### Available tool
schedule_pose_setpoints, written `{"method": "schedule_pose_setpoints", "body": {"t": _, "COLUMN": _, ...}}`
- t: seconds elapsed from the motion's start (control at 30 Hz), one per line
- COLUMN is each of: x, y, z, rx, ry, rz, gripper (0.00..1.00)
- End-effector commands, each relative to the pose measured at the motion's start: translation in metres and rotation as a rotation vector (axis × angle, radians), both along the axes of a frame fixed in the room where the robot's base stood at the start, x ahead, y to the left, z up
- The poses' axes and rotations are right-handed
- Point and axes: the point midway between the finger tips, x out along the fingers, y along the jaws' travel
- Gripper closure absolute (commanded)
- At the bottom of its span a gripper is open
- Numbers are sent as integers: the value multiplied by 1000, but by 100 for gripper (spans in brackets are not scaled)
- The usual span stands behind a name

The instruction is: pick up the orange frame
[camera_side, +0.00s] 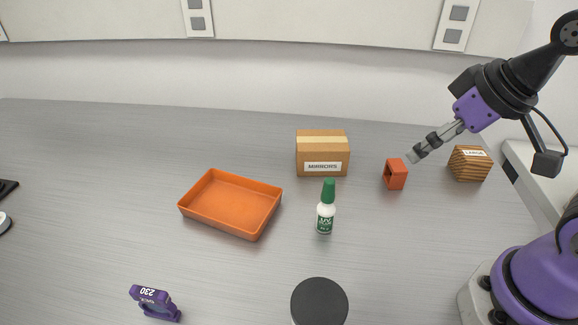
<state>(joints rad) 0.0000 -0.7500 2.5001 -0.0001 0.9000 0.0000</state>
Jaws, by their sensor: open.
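The orange frame (397,174) is a small hollow block standing on the grey table, right of the cardboard box. Its opening shows on its left side. My gripper (413,156) reaches in from the upper right, tilted down to the left, with its fingertips close to the frame's upper right. The fingers are open and nothing shows between them. I cannot tell from this one view whether the fingertips touch the frame.
A cardboard box labelled MIRRORS (323,154) stands left of the frame, and a striped wooden block (469,164) stands right. An orange tray (238,228), a green-capped bottle (326,210), a purple part (155,302) and a black round lid (319,301) are farther off.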

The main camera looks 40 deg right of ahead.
Motion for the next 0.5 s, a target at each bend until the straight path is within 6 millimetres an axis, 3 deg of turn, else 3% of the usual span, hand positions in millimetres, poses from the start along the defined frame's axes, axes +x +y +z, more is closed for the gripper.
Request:
{"method": "schedule_pose_setpoints", "body": {"t": 0.27, "x": 4, "y": -2, "z": 0, "rx": -12, "ry": 16, "rz": 24, "gripper": 10}}
{"method": "schedule_pose_setpoints", "body": {"t": 0.37, "x": 16, "y": -9, "z": 0, "rx": -44, "ry": 64, "rz": 115, "gripper": 10}}
{"method": "schedule_pose_setpoints", "body": {"t": 0.5, "x": 45, "y": -34, "z": -9, "rx": -80, "ry": 154, "rz": 355, "gripper": 10}}
